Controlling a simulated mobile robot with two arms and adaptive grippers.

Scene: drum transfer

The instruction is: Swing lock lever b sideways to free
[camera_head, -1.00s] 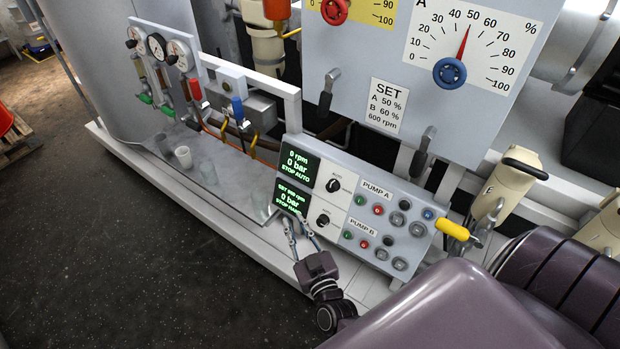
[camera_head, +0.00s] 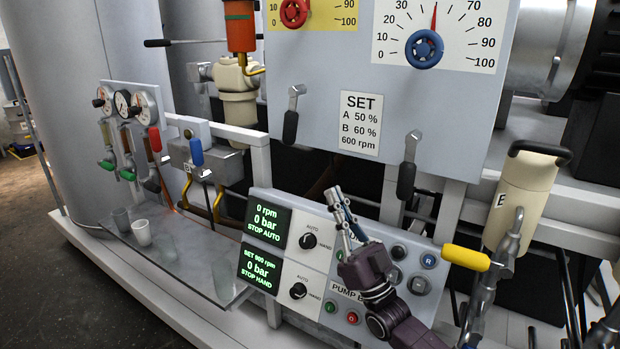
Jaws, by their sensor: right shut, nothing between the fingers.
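Two levers with black grips hang from the light grey panel (camera_head: 255,125). The left lever (camera_head: 291,118) hangs below the yellow scale, close to vertical. The right lever (camera_head: 407,170) hangs below the white scale, also close to vertical. I cannot read a letter on either lever, so I cannot tell which is b. My right gripper (camera_head: 337,198) is shut and empty, its fingers pointing up and left. It appears in front of the pump control box, lower in the picture than both levers and between them. It touches neither. My left gripper is not in view.
The pump control box (camera_head: 270,205) stands below the panel. A blue knob (camera_head: 424,49) and a red knob (camera_head: 293,12) sit above the levers. A yellow handle (camera_head: 466,258) sticks out at right beside a cream cylinder (camera_head: 518,200). Cups (camera_head: 142,232) stand on the left tray.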

